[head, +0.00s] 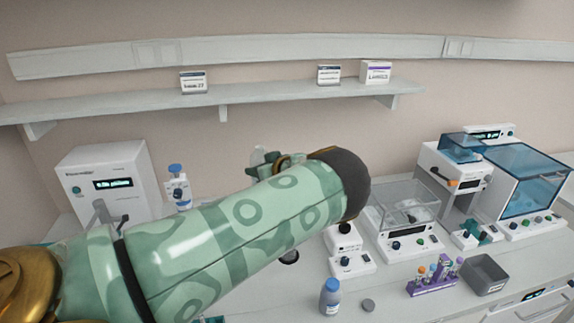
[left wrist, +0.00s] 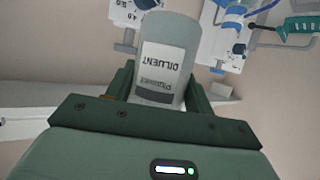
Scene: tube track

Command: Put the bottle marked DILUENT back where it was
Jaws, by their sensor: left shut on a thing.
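The bottle marked DILUENT (left wrist: 167,57) shows in the left wrist view, with a white label that reads upside down there. My left gripper (left wrist: 158,88) is shut on it, one green finger on each side. In the head view my left arm crosses the middle, and the gripper (head: 262,163) is mostly hidden behind the arm. A pale bit of the bottle (head: 259,153) seems to show there, in front of the wall below the shelf. My right gripper is not in view.
A shelf (head: 270,92) with small label cards runs along the wall. A purple tube rack (head: 433,288), grey bin (head: 485,275) and several instruments stand at right.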

